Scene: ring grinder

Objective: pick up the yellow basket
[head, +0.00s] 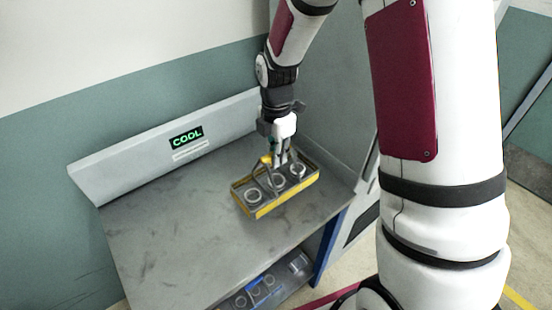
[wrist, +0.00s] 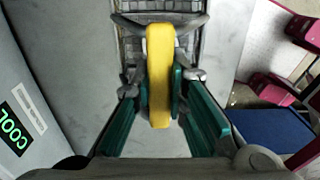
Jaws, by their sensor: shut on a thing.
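The yellow basket (head: 277,203) is a shallow tray with a yellow rim and several grey rings in its compartments. In the head view it is on or just above the grey tabletop; I cannot tell which. Its yellow handle (wrist: 159,75) runs up the middle of the wrist view. My gripper (head: 279,158) is above the basket and shut on that handle. In the wrist view the green fingers of my gripper (wrist: 160,95) press on both sides of the handle. The basket's mesh floor shows partly behind the handle, and the rings are hidden there.
The grey table (head: 165,240) has free room left of the basket. A back panel carries a green "COOL" sign (head: 186,137). A lower shelf (head: 262,290) holds several rings. A wall panel stands close at the right. Dark red objects (wrist: 305,30) lie at the right of the wrist view.

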